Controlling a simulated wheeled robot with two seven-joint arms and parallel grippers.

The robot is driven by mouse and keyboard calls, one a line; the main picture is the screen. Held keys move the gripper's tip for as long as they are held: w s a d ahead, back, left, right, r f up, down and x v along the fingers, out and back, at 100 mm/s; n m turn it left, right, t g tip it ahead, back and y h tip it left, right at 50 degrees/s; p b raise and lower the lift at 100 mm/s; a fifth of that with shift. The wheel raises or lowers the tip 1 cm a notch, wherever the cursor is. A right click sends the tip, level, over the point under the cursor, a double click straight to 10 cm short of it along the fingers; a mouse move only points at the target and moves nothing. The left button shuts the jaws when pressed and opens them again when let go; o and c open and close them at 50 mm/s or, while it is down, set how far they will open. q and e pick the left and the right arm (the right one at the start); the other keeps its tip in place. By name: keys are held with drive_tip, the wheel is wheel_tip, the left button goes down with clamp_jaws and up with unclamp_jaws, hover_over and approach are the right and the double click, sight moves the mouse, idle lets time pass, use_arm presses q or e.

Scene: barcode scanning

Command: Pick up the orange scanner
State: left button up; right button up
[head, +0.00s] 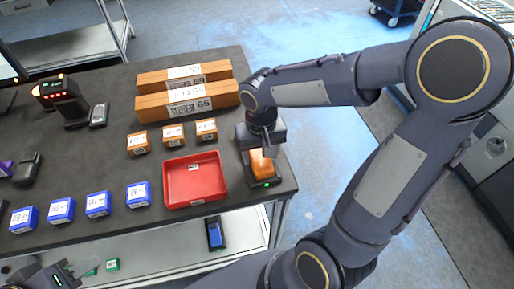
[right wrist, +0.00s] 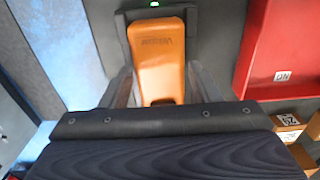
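The orange scanner (head: 262,165) sits in a black cradle (head: 268,183) with a green light at the table's right edge. In the right wrist view the scanner (right wrist: 158,55) lies lengthwise, its lower end hidden by my gripper body. My right gripper (head: 264,150) is right over the scanner. In the right wrist view its fingers (right wrist: 161,88) stand on either side of the scanner, seemingly with narrow gaps, so it looks open around it. My left gripper (head: 65,272) is at the bottom left, partly cut off, away from the scanner; its opening is unclear.
A red tray (head: 194,203) stands just left of the cradle. Small orange boxes (head: 172,135), long orange boxes (head: 186,105) and blue boxes (head: 97,204) are on the dark table. A black scanner on a stand (head: 62,98) is at the far left. A blue-screened device (head: 215,233) is below the front edge.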

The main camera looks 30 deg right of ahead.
drive_tip(key=c, duration=0.7)
drive_tip(key=shift+c, duration=0.4)
drive_tip(key=shift+r, duration=0.2)
